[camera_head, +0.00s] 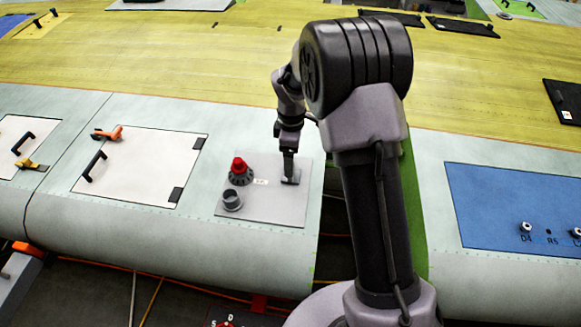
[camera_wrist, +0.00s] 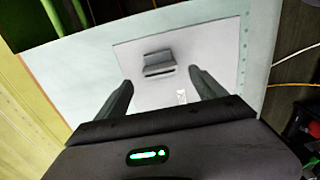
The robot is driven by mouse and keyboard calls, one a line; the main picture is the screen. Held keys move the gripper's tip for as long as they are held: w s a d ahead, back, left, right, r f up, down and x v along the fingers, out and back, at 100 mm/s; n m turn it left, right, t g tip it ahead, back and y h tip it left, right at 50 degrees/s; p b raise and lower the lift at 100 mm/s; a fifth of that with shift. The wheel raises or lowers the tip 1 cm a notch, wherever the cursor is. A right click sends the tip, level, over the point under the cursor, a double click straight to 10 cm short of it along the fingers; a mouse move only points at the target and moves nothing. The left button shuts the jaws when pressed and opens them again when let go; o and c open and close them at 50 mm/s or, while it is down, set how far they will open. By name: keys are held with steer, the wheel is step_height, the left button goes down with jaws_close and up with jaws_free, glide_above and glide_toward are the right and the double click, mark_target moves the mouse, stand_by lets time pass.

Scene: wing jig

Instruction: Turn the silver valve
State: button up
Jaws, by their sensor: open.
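The silver valve shows in the wrist view as a grey block-like handle (camera_wrist: 159,63) on a light panel, just beyond my fingertips. In the head view its grey base (camera_head: 291,178) lies at the right part of the grey panel (camera_head: 270,212), partly hidden by my gripper. My gripper (camera_head: 289,156) points down at it. In the wrist view my two fingers (camera_wrist: 160,78) are spread apart with nothing between them. I cannot tell how small the gap to the handle is.
A red knob (camera_head: 239,169) on a dark base and a dark round fitting (camera_head: 232,200) stand on the same panel, left of the valve. My arm hides the area to the right.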

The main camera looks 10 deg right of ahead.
step_height(320, 180, down, 5)
steer(key=shift+f, duration=0.2)
steer(key=c, duration=1.4)
